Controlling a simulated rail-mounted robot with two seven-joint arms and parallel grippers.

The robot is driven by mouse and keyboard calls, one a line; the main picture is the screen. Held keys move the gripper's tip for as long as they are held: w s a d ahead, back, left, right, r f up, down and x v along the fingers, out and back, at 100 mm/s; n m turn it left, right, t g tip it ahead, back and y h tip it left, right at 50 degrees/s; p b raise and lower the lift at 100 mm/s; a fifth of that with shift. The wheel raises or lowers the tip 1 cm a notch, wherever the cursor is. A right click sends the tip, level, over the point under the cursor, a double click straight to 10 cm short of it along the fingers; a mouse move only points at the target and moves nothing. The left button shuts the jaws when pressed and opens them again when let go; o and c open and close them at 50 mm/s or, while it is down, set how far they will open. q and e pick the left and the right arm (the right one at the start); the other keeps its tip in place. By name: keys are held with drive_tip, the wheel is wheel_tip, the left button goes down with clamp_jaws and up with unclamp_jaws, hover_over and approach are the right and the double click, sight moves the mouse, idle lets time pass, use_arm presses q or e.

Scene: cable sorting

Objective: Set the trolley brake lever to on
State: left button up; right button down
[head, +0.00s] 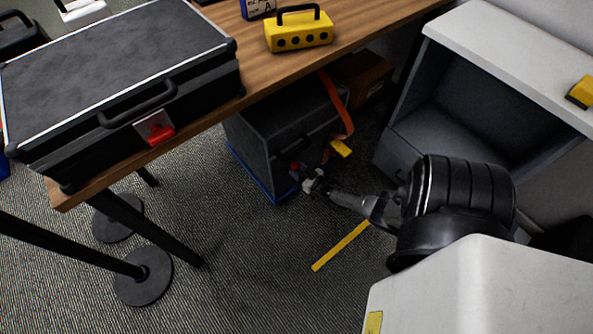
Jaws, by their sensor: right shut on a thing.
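A dark grey case (275,122) stands under the table on a low blue trolley base (256,178). My right gripper (305,180) is low at the front right corner of the case. It is shut on a small reddish-purple piece (297,170), which looks like the trolley brake lever. The fingers cover part of this piece, and its on or off position cannot be made out. My left gripper is out of view.
The wooden table (225,65) carries a large black case (115,75) with a red latch and a yellow box (300,32). An orange strap (338,105) hangs by the trolley. A grey cabinet (435,115) stands at right. Carpet in front is open, with yellow tape (340,246).

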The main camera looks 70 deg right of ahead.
drive_tip(key=shift+s+f, duration=0.1)
drive_tip(key=c, duration=0.8)
unclamp_jaws()
drive_tip(key=shift+o, duration=0.3)
drive_tip(key=p+v, duration=0.4)
drive_tip(key=v, duration=1)
drive_tip(key=shift+p, duration=0.4)
